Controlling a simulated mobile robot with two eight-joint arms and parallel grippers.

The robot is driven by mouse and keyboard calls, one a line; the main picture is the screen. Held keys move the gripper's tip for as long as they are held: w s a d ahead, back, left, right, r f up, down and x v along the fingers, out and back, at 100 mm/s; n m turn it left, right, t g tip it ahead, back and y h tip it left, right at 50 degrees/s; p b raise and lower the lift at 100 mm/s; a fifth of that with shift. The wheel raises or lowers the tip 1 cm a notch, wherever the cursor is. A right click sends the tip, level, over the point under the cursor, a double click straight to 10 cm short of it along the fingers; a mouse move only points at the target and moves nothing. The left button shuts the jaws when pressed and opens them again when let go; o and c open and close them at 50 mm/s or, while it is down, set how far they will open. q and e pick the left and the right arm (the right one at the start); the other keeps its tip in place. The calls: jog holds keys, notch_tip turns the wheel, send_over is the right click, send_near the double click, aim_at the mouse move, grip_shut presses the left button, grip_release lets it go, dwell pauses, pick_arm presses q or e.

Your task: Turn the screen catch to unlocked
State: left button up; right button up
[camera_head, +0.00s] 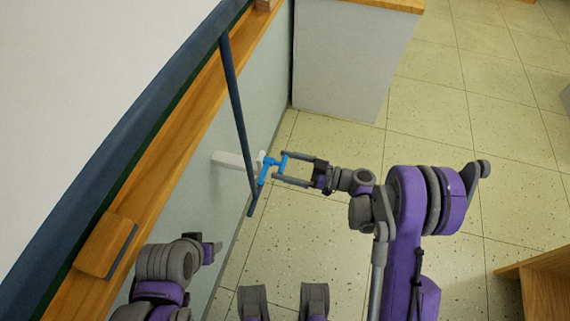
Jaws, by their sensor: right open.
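A pale bar-like piece (232,160) sticks out from the wall panel below the wooden ledge. It may be the screen catch, but its lock position cannot be read. A long dark blue rod (236,100) slants down in front of it and hides part of it. My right gripper (274,170) is open, its blue-tipped fingers pointing left at the end of the pale piece, close to the rod. I cannot tell whether they touch either one. My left gripper (210,250) is low at the left, folded near the wall; its fingers are not clear.
A white board (90,80) with a dark blue frame and wooden ledge (160,160) runs along the left. An orange-brown block (106,246) sits on the ledge. A grey cabinet (350,60) stands at the back. A wooden piece (545,280) is at lower right; tiled floor between is clear.

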jog(key=shift+a, duration=0.15)
grip_shut()
dwell(0.4)
